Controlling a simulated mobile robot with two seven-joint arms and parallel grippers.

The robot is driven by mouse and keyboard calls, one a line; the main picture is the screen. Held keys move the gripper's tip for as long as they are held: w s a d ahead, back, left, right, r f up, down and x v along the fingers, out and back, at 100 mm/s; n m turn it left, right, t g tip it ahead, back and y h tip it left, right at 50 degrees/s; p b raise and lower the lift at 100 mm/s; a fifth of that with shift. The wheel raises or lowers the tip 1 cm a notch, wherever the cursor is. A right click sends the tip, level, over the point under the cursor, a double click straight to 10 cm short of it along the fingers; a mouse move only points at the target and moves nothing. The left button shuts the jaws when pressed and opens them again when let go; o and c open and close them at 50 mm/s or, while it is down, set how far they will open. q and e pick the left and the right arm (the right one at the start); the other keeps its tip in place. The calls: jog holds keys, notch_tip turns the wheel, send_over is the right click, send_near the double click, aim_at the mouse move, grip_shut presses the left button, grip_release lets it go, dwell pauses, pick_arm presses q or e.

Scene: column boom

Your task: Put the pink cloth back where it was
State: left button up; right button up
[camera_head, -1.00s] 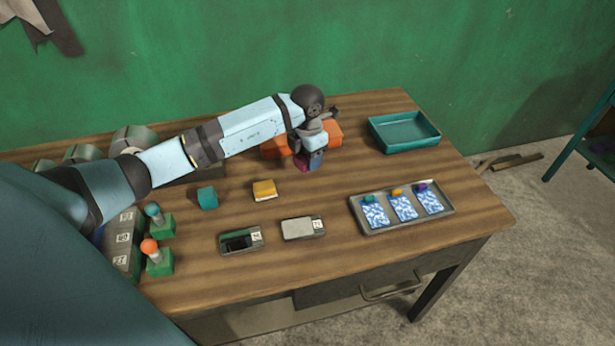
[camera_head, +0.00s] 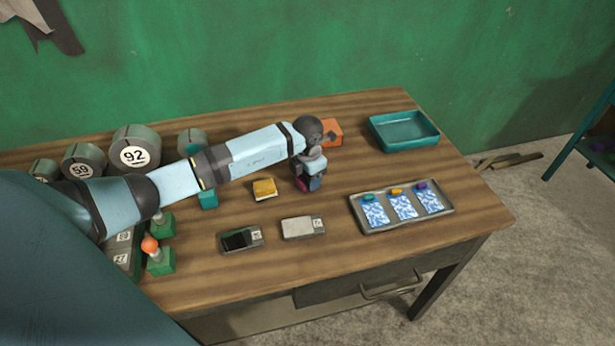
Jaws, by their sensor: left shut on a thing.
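The pink cloth (camera_head: 301,184) shows as a small dark pink patch at the fingers of my left gripper (camera_head: 309,181). Most of it is hidden by the gripper. The gripper is shut on it, pointing down, low over the middle of the wooden table. I cannot tell whether the cloth touches the table top. A yellow folded piece (camera_head: 264,188) lies to the left of it, and a teal block-like piece (camera_head: 208,199) is further left, partly behind my arm. My right gripper is not in view.
An orange object (camera_head: 332,132) stands behind the gripper, partly hidden. A teal tray (camera_head: 404,131) is at the back right. A grey tray (camera_head: 447,211) with patterned cards is at the right front. Two small devices (camera_head: 241,240) (camera_head: 303,228) lie in front. Numbered round weights (camera_head: 136,148) stand at the left.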

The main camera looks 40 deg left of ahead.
pick_arm(q)
jog(key=o, duration=0.9)
jog(key=shift+c, duration=0.2)
jog(key=shift+r, duration=0.3)
notch_tip(320, 180, up, 12)
jog(key=shift+f+b, duration=0.15)
jog(key=shift+b, duration=0.15)
